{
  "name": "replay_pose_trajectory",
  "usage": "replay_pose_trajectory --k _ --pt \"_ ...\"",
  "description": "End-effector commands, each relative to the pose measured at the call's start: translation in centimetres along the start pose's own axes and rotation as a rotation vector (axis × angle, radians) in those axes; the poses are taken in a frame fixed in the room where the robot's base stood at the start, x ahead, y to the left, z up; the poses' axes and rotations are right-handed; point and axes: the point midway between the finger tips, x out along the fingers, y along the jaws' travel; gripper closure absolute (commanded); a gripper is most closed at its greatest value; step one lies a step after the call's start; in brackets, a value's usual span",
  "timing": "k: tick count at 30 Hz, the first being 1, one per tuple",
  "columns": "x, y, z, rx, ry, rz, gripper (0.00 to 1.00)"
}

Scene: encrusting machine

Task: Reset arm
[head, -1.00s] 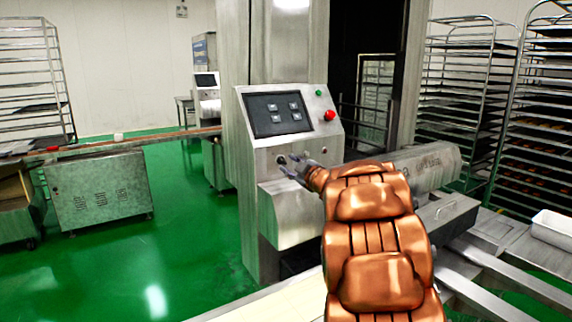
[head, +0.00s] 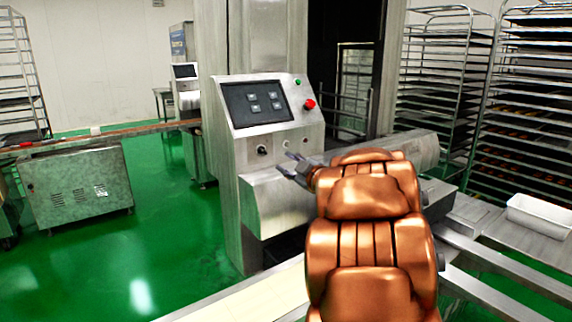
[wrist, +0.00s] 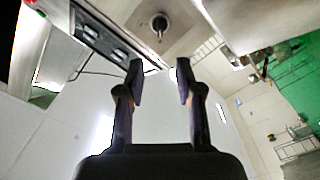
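My arm is coppery-brown and reaches forward in the head view. My gripper (head: 291,168) is at its end, in front of the metal machine (head: 287,140) and below its sloped control panel. In the wrist view my gripper (wrist: 160,78) has its two dark fingers apart with nothing between them. A dark round knob or switch (head: 263,150) is on the machine front, left of and above my gripper. It also shows in the wrist view, as a knob (wrist: 159,24) beyond the fingertips, not touched by them.
The panel has a dark screen (head: 256,103), a red button (head: 309,104) and a small green button (head: 298,83). Tray racks (head: 445,75) and a white bin (head: 538,214) stand at right. A conveyor cabinet (head: 80,188) is at left. Green floor between is clear.

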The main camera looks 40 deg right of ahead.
Motion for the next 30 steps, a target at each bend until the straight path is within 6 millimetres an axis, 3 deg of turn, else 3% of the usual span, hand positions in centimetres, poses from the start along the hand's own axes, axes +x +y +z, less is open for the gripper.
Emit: replay_pose_trajectory --k 14,23,30 --pt "0.1 0.1 -0.2 0.001 -0.005 0.002 0.65" --pt "0.0 0.9 -1.0 0.054 -0.202 0.069 0.65" --pt "-2.1 -0.2 -1.1 0.148 -0.421 0.103 0.65"
